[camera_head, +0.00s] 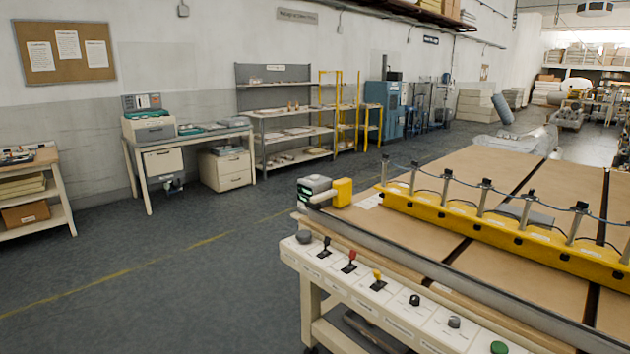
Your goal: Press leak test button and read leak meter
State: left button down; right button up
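A white control strip (395,300) runs along the front edge of a large workbench at the right. It carries a grey knob (304,237), black lever (324,247), red-topped lever (350,262), yellow-topped lever (378,280), black knob (415,300), second grey knob (454,322) and green button (500,347). Their labels are too small to read, so I cannot tell which is the leak test button. A small grey device (313,188) with a greenish face stands at the bench's left corner. I cannot tell whether it is the leak meter. Neither gripper is in view.
A yellow bar (480,228) with several metal posts lies across the bench top (450,185), beside a yellow block (342,191). A desk (187,140) and shelves (290,125) line the back wall. A wooden-topped cart (35,190) stands at left. The floor between is clear.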

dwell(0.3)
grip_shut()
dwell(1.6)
